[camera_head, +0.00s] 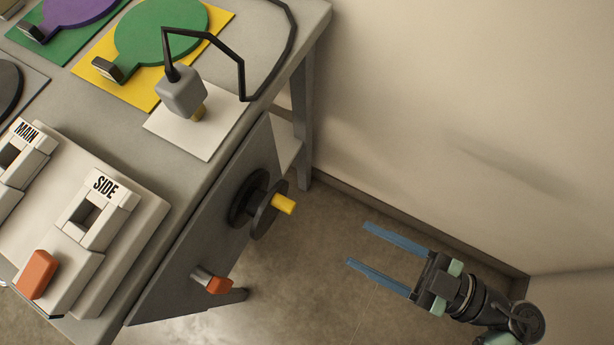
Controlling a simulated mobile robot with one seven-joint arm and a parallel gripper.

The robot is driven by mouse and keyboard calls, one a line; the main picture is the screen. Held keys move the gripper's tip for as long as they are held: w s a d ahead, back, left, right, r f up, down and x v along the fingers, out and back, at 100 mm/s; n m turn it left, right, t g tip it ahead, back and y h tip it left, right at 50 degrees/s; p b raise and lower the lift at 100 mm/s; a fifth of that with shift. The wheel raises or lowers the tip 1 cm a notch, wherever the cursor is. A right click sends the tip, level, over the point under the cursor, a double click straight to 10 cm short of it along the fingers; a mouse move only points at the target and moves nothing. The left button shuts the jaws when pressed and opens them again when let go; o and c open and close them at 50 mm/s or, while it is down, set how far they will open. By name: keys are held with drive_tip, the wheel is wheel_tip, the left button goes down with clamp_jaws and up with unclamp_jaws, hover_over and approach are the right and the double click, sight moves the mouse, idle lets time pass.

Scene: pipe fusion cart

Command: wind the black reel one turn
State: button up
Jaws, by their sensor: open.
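The black reel (264,210) is mounted on the grey side panel of the cart. A yellow handle (284,204) sticks out from its outer disc toward the right. My gripper (356,244) is to the right of the reel and a little lower in the picture. Its two blue fingers are spread apart, empty, and point left toward the reel. There is a clear gap between the fingertips and the yellow handle. The reel's inner face against the panel is partly hidden by its outer disc.
An orange-tipped lever (218,285) sticks out of the panel (190,262) below the reel. A grey block with a black cable (243,80) stands on a white plate above. The cart top holds MAIN and SIDE units (106,187). A wall (440,110) is behind my gripper; floor lies between.

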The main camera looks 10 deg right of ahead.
sight(269, 210)
drive_tip(key=x, duration=1.2)
drive_tip(key=shift+w+a, duration=0.2)
drive_tip(key=shift+a, duration=0.15)
clamp_jaws()
